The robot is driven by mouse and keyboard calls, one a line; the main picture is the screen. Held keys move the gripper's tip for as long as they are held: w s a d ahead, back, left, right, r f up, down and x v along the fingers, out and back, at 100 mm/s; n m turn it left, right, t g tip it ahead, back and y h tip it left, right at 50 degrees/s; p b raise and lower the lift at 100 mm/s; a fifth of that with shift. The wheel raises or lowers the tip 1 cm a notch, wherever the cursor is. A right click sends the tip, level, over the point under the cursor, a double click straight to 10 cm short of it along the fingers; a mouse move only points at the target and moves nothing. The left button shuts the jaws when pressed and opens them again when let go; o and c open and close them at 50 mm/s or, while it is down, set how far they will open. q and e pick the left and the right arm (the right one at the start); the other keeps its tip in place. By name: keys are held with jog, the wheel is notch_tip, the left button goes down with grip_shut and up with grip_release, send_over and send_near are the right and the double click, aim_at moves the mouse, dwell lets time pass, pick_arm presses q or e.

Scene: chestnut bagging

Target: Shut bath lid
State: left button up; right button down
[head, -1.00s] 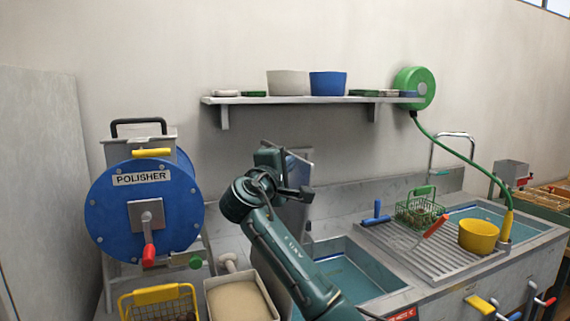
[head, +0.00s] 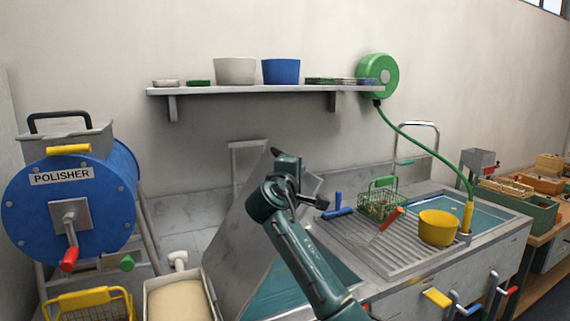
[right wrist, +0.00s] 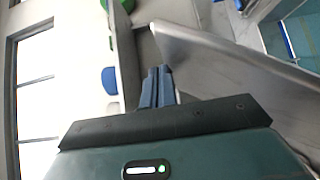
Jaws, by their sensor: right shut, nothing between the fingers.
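The grey bath lid (head: 240,235) stands open and tilted over the left sink basin (head: 300,292), whose blue-green water shows below it. My right gripper (head: 318,202) is in front of the lid's upper right part in the head view and hides some of it. In the right wrist view, the shut, empty fingers (right wrist: 157,88) are beside the edge of the grey lid (right wrist: 225,70). I cannot tell whether they touch it. My left gripper is not in view.
A ribbed drainboard (head: 375,245) right of the basin holds a green wire basket (head: 381,203), a blue-handled tool (head: 338,210) and a yellow pot (head: 438,228). A blue polisher (head: 70,205) and a cream-filled bin (head: 180,300) stand left. A shelf (head: 265,91) hangs above.

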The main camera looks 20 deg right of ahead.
pick_arm(q)
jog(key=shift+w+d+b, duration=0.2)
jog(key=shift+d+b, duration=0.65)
jog(key=shift+b, duration=0.15)
pick_arm(e)
jog(key=d+f+m+g+y, duration=0.1)
jog(key=d+f+m+y, duration=0.1)
jog(key=d+f, duration=0.8)
jog(key=d+f+m+g+y, duration=0.2)
jog(key=d+f, duration=0.8)
jog(key=f, duration=0.8)
jog(key=shift+w+d+f+m+y, duration=0.2)
jog(key=shift+w+f+m+y, duration=0.25)
jog(key=shift+y, duration=0.45)
jog(key=shift+s+r, duration=0.1)
jog(key=shift+r, duration=0.05)
